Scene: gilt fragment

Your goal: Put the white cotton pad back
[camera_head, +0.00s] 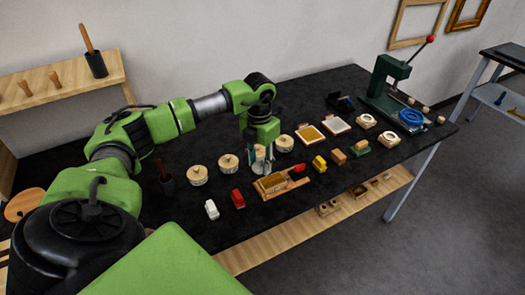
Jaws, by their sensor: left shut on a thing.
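My left gripper (262,165) points down over the middle of the black table, just behind and above a small wooden tray (264,190) with a golden-brown inside. It is shut on a small pale thing, mostly hidden by the fingers, and I cannot tell whether that is the cotton pad. A small white block-like piece (211,209) lies near the front left edge, beside a red one (238,199). I cannot tell whether the white piece is the cotton pad. My right gripper is not in view.
Round wooden-lidded pots (197,175) stand in a row, one partly behind my gripper. A dark cup (167,184) stands left. A red piece (299,169) and a yellow piece (319,163) lie right of the tray. A green press (388,85) stands at the far right.

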